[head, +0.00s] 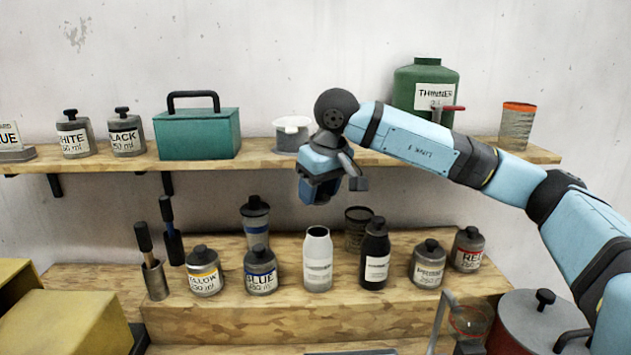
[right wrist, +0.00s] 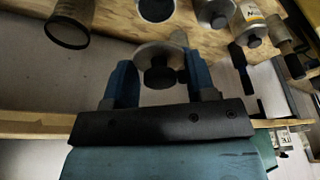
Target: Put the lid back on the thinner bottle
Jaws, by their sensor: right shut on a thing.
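An open pale bottle (head: 318,262) with a white upper part and no lid stands upright in the middle of the lower wooden step; its label is too small to read. My right gripper (head: 322,190) is above and behind it, pointing down, apart from it. In the right wrist view my right gripper (right wrist: 160,84) is shut on a round grey lid with a dark knob (right wrist: 158,72). In the head view I cannot make the lid out. A round dark opening (right wrist: 156,8) with a pale rim shows beyond the lid, probably the bottle's mouth. My left gripper is out of view.
A dark capped bottle (head: 375,258) stands close right of the open bottle, an open can (head: 358,222) behind, a blue-label bottle (head: 260,272) left. The upper shelf holds a teal box (head: 197,132) and a green thinner can (head: 425,85). A red pot (head: 530,325) stands front right.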

